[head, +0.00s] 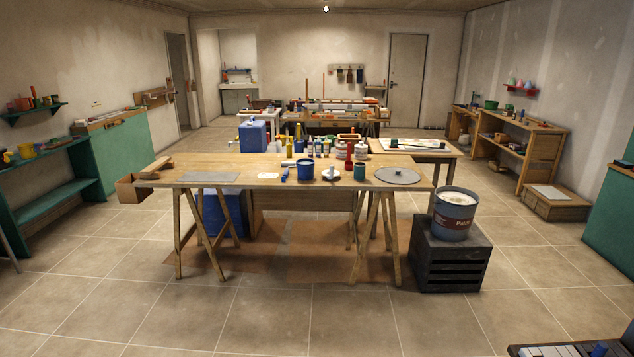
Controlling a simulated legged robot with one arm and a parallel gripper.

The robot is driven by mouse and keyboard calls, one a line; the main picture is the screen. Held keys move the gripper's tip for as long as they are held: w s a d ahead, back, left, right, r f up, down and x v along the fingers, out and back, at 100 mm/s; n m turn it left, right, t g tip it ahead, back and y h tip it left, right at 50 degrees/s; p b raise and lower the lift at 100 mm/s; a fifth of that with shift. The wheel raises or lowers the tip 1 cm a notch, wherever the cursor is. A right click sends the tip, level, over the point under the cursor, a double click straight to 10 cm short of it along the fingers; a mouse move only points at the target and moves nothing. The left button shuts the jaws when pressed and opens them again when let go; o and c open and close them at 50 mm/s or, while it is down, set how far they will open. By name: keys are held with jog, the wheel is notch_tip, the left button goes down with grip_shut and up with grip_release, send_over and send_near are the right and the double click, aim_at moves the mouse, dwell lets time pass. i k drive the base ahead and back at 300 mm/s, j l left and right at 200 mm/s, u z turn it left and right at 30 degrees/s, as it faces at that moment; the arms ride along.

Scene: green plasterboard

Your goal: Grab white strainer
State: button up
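A small white object (331,174) sits on the wooden trestle table (270,182), right of a blue tub. It may be the white strainer, but it is too small to tell its shape for sure. A red bottle (349,160) stands just behind and to its right. My gripper is not in view.
A paint bucket (455,214) stands on a dark crate (450,258) at the table's right. The tiled floor in front is clear.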

aim_at(331, 173)
jog(key=i+l+z, duration=0.1)
jog(key=i, duration=0.65)
jog(key=i+l+z, duration=0.15)
jog(key=i, duration=0.55)
jog(key=i+z, duration=0.1)
jog(key=i, duration=0.65)
jog(key=i+j+z, duration=0.15)
jog(key=i, duration=0.6)
jog(key=i+j+z, duration=0.1)
jog(key=i, duration=0.6)
